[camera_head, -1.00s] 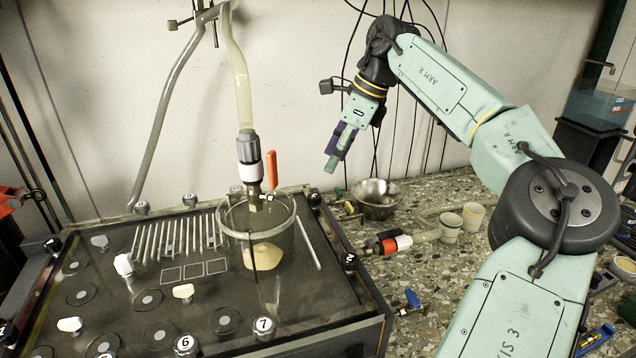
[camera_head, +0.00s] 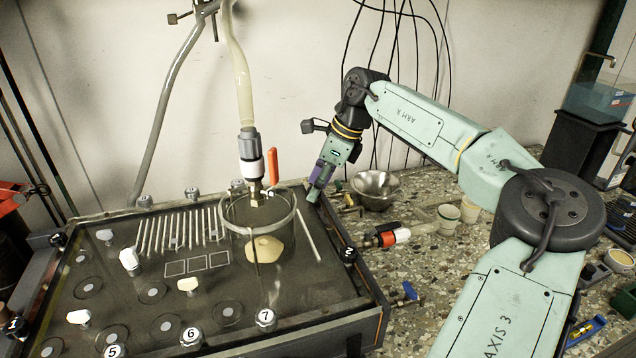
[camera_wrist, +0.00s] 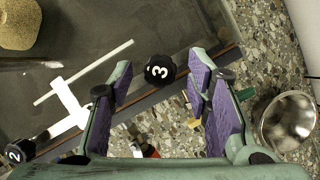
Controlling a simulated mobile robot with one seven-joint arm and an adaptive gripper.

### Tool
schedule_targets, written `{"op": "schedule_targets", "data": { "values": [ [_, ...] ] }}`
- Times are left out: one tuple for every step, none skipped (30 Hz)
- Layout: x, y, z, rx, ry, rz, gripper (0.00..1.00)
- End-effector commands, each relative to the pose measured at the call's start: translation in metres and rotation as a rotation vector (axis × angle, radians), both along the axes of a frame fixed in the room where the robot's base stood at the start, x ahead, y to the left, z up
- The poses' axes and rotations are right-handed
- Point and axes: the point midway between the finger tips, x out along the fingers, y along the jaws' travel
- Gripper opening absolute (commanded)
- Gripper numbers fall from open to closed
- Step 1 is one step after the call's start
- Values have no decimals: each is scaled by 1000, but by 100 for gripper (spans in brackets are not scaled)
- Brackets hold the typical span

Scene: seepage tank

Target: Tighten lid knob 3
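Lid knob 3 (camera_wrist: 160,70), black and lobed with a white "3", sits on the edge of the dark tank lid (camera_wrist: 95,20). In the wrist view it lies between the two fingertips and beyond them, with gaps on both sides. My gripper (camera_wrist: 160,75) is open, with purple pads and nothing between the pads. In the head view my gripper (camera_head: 314,192) points down at the far right corner of the tank lid (camera_head: 130,310). There the fingertips cover knob 3, so contact cannot be told.
Knob 2 (camera_wrist: 14,153) is farther along the same edge. A clear cylinder (camera_head: 232,225) with a hose and orange-handled valve (camera_head: 272,166) stands left of my gripper. A metal bowl (camera_head: 375,190) stands close on the right. A red-and-white valve (camera_head: 388,237) juts from the tank's side.

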Motion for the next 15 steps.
{"op": "schedule_targets", "data": {
  "values": [
    [0, 0, 0, 0, 0, 0, 39],
    [0, 0, 0, 0, 0, 0, 37],
    [0, 0, 0, 0, 0, 0, 35],
    [0, 0, 0, 0, 0, 0, 33],
    [0, 0, 0, 0, 0, 0, 31],
    [0, 0, 0, 0, 0, 0, 28],
    [0, 0, 0, 0, 0, 0, 26],
    [0, 0, 0, 0, 0, 0, 24],
    [0, 0, 0, 0, 0, 0, 21],
    [0, 0, 0, 0, 0, 0, 19],
    [0, 0, 0, 0, 0, 0, 17],
    [0, 0, 0, 0, 0, 0, 15],
    [0, 0, 0, 0, 0, 0, 13],
    [0, 0, 0, 0, 0, 0, 11],
    [0, 0, 0, 0, 0, 0, 8]
  ]
}}
